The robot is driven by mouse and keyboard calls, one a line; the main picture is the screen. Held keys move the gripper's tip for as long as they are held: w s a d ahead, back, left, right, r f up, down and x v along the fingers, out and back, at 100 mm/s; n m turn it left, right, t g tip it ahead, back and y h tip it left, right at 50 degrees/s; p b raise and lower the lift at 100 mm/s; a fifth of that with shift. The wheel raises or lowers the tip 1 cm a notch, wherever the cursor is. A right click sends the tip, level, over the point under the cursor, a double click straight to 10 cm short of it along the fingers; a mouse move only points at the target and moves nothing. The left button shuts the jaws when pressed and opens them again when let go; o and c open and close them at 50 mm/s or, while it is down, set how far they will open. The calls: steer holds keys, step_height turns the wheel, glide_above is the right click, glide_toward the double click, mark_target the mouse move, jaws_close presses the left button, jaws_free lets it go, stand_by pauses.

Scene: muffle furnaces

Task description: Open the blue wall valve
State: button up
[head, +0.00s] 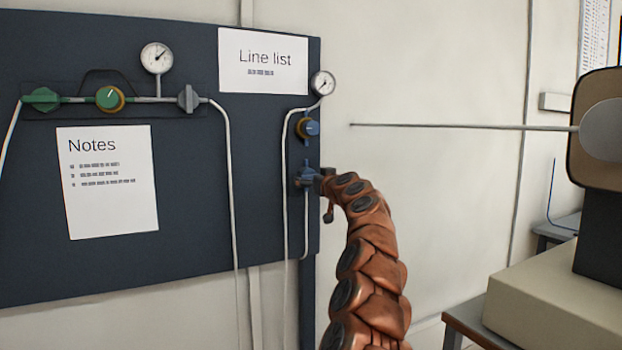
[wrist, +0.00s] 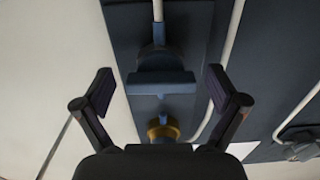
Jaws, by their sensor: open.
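The blue wall valve (head: 304,175) sits low on the right edge of the dark panel, on a thin white pipe. In the wrist view its wide blue handle (wrist: 160,83) lies crosswise between my two fingers, with a gap on each side. My gripper (wrist: 158,86) is open and holds nothing. In the head view my gripper (head: 325,186) is at the valve's right side, partly over it. The picture does not show clearly whether it touches the valve.
Above the valve are a blue-and-brass regulator (head: 307,127) and a gauge (head: 323,83). A green valve (head: 41,99), a green-and-brass regulator (head: 110,98) and a grey valve (head: 188,98) are at left. Bare wall lies right of the panel; a furnace (head: 598,130) stands at far right.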

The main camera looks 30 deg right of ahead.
steer(key=shift+w, duration=0.2)
stand_by(0.3)
steer(key=c, duration=1.1)
steer(key=shift+c, duration=0.3)
